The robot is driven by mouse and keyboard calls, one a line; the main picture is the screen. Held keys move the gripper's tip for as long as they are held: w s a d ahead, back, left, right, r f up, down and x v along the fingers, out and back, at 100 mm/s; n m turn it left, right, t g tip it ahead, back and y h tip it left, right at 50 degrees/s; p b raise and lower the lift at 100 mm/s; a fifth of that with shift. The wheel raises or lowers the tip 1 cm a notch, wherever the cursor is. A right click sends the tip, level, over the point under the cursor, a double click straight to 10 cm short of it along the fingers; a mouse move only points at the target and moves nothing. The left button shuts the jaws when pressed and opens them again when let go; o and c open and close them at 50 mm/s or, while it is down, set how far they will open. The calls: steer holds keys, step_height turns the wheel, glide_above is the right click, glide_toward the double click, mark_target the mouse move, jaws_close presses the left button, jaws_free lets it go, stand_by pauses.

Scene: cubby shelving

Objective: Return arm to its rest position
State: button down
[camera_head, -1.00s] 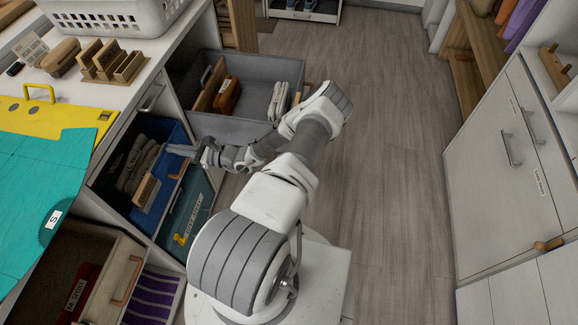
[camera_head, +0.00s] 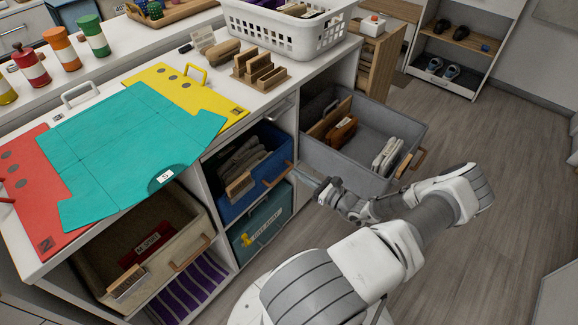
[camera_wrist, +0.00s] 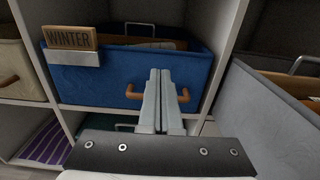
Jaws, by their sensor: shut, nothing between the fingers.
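My gripper (camera_head: 312,180) is at the end of my bent arm, in front of the cubby shelving in the head view. It also shows in the wrist view (camera_wrist: 160,78), with its two fingers shut together and nothing between them. The fingers point at a blue bin (camera_wrist: 100,80) with a brown handle and a wooden label reading WINTER. In the wrist view the fingers overlap the middle of the handle; whether they touch it I cannot tell. In the head view the blue bin (camera_head: 228,206) sits in its cubby with folded cloth inside.
A grey drawer bin (camera_head: 345,178) stands pulled out just beyond my gripper. A beige bin (camera_head: 190,232) sits tilted in the lower left cubby. A teal folding board (camera_head: 140,140) and a white basket (camera_head: 275,42) lie on the counter. The wooden floor (camera_head: 510,150) at right is clear.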

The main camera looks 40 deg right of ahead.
steer(key=s, duration=0.5)
steer(key=shift+s+d, duration=0.1)
steer(key=shift+d, duration=0.1)
